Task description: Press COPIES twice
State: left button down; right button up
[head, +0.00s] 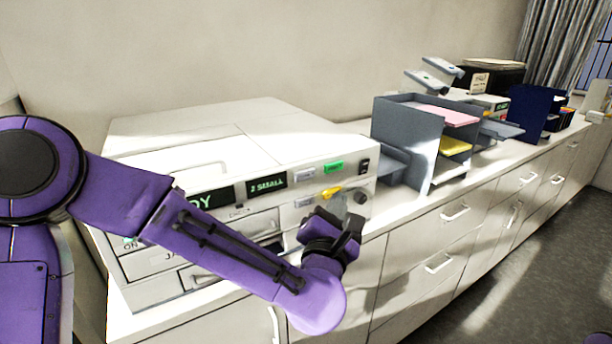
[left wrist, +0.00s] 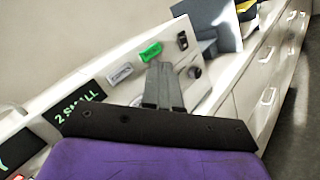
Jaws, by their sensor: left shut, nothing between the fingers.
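The white copier (head: 190,130) stands on the counter. Its front panel has a display reading "2 SMALL" (head: 267,184), a grey-white button (head: 304,175) and a green button (head: 333,168). The button lettering is too small to read surely, so I cannot tell which is COPIES. In the left wrist view the display (left wrist: 75,105), grey-white button (left wrist: 121,73) and green button (left wrist: 151,51) also show. My left gripper (left wrist: 161,72) is shut and empty, in front of the panel below the green button. I cannot tell whether it touches the panel. My right gripper is not in view.
A black rocker switch (head: 364,167), a round knob (head: 360,196) and a yellow part (head: 331,193) are on the panel's right end. A grey paper organiser (head: 408,135) stands right of the copier. The counter continues right with more office items.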

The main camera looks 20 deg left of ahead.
aim_at(313, 171)
pick_arm(q)
jog(key=w+a, duration=0.1)
jog(key=a, duration=0.1)
jog(key=w+a+p, duration=0.1)
jog(key=w+a, duration=0.3)
jog(key=shift+w+a+p, duration=0.1)
jog(key=shift+a+p, duration=0.25)
jog(key=shift+a, duration=0.05)
dwell(1.8)
jog(key=shift+w+a, duration=0.25)
jog(key=shift+a, duration=0.1)
jog(key=shift+w+a, duration=0.3)
jog(key=shift+a, duration=0.05)
dwell(0.7)
jog(key=shift+d+b, duration=0.1)
jog(key=shift+b, duration=0.2)
jog(key=shift+s+d, duration=0.55)
jog(key=shift+d, duration=0.05)
